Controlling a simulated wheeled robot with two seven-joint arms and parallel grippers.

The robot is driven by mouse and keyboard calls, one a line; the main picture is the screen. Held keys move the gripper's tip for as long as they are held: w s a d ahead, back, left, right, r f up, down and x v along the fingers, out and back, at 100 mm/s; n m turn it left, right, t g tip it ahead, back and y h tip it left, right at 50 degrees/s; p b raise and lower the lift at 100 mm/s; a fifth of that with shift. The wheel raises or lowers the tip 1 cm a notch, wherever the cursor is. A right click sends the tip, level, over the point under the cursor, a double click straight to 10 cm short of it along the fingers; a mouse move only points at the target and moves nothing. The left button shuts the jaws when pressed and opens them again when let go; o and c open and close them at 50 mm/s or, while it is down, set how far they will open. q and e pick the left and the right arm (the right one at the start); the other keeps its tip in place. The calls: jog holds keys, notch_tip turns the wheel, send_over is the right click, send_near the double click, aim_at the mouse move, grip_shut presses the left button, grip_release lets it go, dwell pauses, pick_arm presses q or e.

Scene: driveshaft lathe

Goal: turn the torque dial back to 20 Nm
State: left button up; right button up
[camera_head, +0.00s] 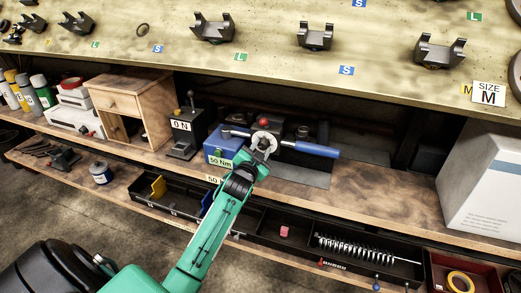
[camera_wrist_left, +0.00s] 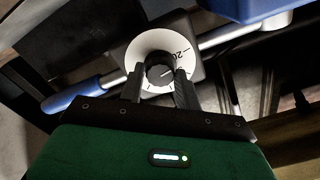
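The torque dial (camera_wrist_left: 143,45) is a white disc with a black knob (camera_wrist_left: 160,68) at its centre. In the left wrist view a "20" mark shows at its upper right; the other marks are partly hidden. In the head view the disc (camera_head: 265,137) sits in front of a blue-handled torque wrench (camera_head: 310,148). My left gripper (camera_head: 262,147) is at the dial. In the left wrist view its two fingers (camera_wrist_left: 160,80) stand on either side of the knob and appear to touch it. My right gripper is not in view.
A blue box (camera_head: 218,150) labelled "50 Nm" stands left of the dial. Black trays (camera_head: 270,232) with a spring (camera_head: 350,248) lie along the shelf front. A slanted panel (camera_head: 270,50) with black brackets overhangs the shelf.

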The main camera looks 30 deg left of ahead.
pick_arm(q)
jog(key=o, duration=0.3)
jog(key=shift+o, duration=0.2)
jog(key=shift+s+d+f, duration=0.1)
jog(key=shift+s, duration=0.25)
jog(key=b+v, duration=0.3)
jog(key=v, duration=1)
